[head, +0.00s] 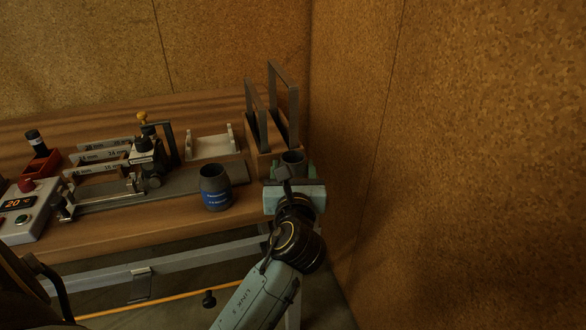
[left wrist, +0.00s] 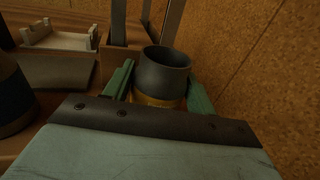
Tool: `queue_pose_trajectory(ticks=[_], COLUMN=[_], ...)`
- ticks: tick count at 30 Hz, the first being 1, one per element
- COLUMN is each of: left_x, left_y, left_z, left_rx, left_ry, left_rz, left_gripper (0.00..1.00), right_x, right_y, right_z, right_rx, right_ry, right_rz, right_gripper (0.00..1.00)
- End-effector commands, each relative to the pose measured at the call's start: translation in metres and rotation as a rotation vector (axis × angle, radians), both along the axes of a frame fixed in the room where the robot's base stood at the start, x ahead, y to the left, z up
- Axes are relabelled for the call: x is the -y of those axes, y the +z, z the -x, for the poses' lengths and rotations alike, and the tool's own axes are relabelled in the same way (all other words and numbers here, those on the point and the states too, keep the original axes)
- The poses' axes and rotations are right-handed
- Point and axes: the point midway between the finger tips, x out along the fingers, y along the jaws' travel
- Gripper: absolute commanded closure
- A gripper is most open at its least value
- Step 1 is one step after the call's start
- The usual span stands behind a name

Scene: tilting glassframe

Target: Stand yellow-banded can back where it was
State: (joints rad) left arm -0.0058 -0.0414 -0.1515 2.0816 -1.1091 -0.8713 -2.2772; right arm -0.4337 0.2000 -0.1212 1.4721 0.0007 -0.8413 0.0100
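The yellow-banded can (head: 293,158) is a dark grey open cup at the right end of the bench. In the left wrist view the can (left wrist: 163,75) is upright, with its yellow band low between the fingers. My left gripper (head: 291,172) reaches it from the front, with a green finger close against each side. The left gripper (left wrist: 160,88) looks shut on the can. The can's base is hidden behind the gripper, so I cannot tell if it touches the bench. My right gripper is not in view.
A blue-banded can (head: 215,187) stands left of the gripper. Upright grey frames (head: 284,105) stand in a wooden block just behind the held can. A pale tray (head: 210,146), a clamp fixture (head: 145,155) and a control box (head: 24,211) lie left. The cork wall (head: 450,160) is close right.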

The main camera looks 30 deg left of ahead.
Motion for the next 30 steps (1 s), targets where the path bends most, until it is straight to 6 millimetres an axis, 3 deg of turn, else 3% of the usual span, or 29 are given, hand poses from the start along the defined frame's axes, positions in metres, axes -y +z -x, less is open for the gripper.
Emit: queue_pose_trajectory(ticks=[4,14,17,30], left_x=[0.000,0.000,0.007,0.057], left_y=[0.000,0.004,0.004,0.004], left_z=[0.000,0.000,0.009,0.082], left_rx=[0.000,0.003,-0.002,-0.002], left_ry=[0.000,0.001,0.000,0.000], left_rz=[0.000,0.001,0.001,0.002], left_gripper=[0.26,0.26,0.26,0.26], right_x=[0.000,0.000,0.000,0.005], right_y=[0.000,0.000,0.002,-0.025], right_z=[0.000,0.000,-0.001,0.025], right_rx=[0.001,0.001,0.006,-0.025], right_ry=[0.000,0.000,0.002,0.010], right_rz=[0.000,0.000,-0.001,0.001], right_gripper=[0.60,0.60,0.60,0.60])
